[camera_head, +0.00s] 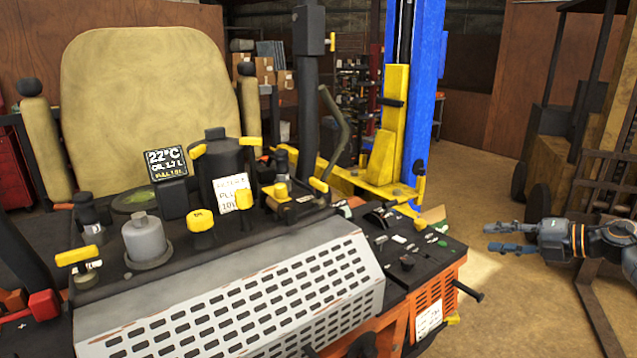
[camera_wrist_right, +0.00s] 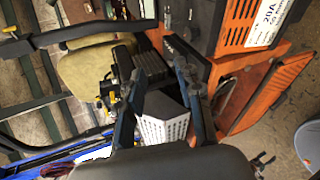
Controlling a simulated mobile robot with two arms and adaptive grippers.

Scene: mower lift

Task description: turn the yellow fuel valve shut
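Several yellow handles stand on the mower's dark deck in the head view, and I cannot tell for certain which is the fuel valve. A yellow T-shaped handle (camera_head: 77,256) sits at the deck's left end. A yellow lever (camera_head: 318,184) sits on a small fitting near the right, beside a yellow knob (camera_head: 280,190). A round yellow cap (camera_head: 201,220) is in the middle. My right gripper (camera_head: 497,237) is right of the mower, apart from it, with its fingers spread and empty. Its spread fingers also show in the right wrist view (camera_wrist_right: 160,75). My left gripper is not in view.
The mower's tan seat (camera_head: 150,85) rises behind the deck. A perforated grey cover (camera_head: 240,305) is in front. A black control panel (camera_head: 415,250) with small levers is at the right. A blue and yellow lift post (camera_head: 425,85) stands behind. Bare floor lies under my right gripper.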

